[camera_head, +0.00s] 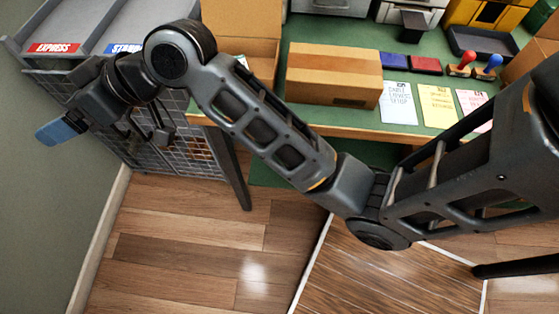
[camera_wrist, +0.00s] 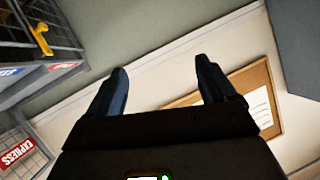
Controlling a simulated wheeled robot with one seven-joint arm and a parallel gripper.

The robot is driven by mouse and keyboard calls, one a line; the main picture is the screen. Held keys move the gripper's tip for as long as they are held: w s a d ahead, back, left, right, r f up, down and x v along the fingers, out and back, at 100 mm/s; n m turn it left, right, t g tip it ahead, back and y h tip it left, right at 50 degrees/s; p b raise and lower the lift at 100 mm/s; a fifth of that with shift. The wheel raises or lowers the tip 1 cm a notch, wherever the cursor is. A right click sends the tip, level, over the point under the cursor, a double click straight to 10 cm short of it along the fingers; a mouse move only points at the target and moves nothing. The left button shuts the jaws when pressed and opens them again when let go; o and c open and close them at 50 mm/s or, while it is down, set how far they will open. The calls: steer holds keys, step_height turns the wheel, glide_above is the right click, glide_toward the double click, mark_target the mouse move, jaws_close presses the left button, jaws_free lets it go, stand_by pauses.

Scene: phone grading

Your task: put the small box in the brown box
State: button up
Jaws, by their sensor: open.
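A closed brown cardboard box (camera_head: 333,78) sits on the green mat near the table's front edge in the head view. Brown cardboard with a raised panel (camera_head: 241,20) stands behind and left of it, partly hidden by my arm. I cannot tell which of these is the small box and which the brown box. My gripper (camera_head: 62,131) is at the far left, in front of the wire cage and well away from both. In the wrist view my gripper (camera_wrist: 162,82) is open, with nothing between its blue-tipped fingers.
The green table (camera_head: 313,118) holds ink pads (camera_head: 425,65), stamps (camera_head: 462,65) and paper cards (camera_head: 437,105). A wire cage with grey trays (camera_head: 60,25) stands at left. The wrist view shows a wall and a cork board (camera_wrist: 254,82). The wooden floor in front is clear.

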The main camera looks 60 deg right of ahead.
steer(key=s+f+m+t+h, duration=0.25)
steer(key=s+f+m, duration=0.2)
steer(key=s, duration=0.55)
steer(key=s+f+m+t+h, duration=0.1)
steer(key=s+f+m+h, duration=0.3)
steer(key=s, duration=0.7)
steer(key=s+d+r+n, duration=0.1)
steer(key=s+d, duration=0.2)
steer(key=s, duration=0.3)
steer(key=s+d+r+n, duration=0.1)
steer(key=s+d+n, duration=0.1)
steer(key=s, duration=0.4)
steer(key=s+d+r+n+h, duration=0.1)
steer(key=s+d+r+n, duration=0.1)
steer(key=s+d, duration=0.2)
steer(key=s, duration=0.2)
steer(key=shift+s+d, duration=0.25)
steer(key=shift+s, duration=0.1)
steer(key=shift+c, duration=0.5)
